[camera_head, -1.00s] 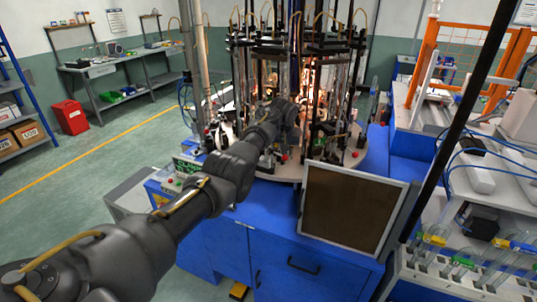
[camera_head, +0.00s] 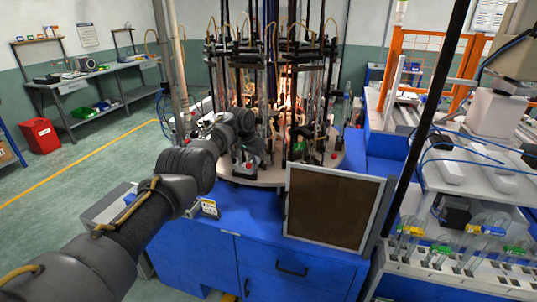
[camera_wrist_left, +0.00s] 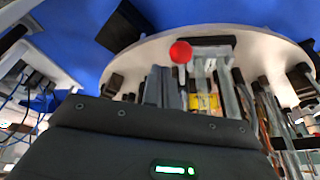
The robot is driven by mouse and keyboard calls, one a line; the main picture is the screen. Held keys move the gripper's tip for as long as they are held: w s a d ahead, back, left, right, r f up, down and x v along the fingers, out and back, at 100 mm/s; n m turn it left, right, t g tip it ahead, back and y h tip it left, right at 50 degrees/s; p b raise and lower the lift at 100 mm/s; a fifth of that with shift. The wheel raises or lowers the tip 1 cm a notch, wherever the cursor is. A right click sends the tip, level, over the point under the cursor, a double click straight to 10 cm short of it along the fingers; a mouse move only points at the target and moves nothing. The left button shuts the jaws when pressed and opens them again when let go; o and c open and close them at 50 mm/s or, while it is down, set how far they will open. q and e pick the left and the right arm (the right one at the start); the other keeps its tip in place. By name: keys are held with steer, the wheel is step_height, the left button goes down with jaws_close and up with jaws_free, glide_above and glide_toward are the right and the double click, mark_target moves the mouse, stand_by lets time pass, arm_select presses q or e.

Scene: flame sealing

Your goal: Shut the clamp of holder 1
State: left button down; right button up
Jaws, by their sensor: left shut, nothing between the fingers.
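The round turntable (camera_head: 270,180) of the sealing machine carries several holders with clamps. My left gripper (camera_head: 246,148) is over its front edge, shut and empty; the arm hides part of the machine. A red knob (camera_head: 249,167) shows just below the gripper. In the left wrist view a red ball knob (camera_wrist_left: 181,52) stands beyond the dark gripper housing, near the turntable's rim (camera_wrist_left: 140,55). Grey and yellow holder parts (camera_wrist_left: 204,101) are close behind the housing. I cannot tell which holder is holder 1, nor whether its clamp is open. The right gripper is not in view.
Flames glow (camera_head: 283,105) in the middle of the machine, among tall rods. A framed brown panel (camera_head: 335,205) stands on the blue cabinet (camera_head: 200,250) in front. A rack with glass tubes (camera_head: 465,262) is at the right.

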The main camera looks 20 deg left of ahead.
arm_select(q)
steer(key=shift+s+a, duration=0.25)
steer(key=shift+a, duration=0.25)
steer(key=shift+a+p, duration=0.15)
steer(key=shift+p, duration=0.15)
stand_by(0.4)
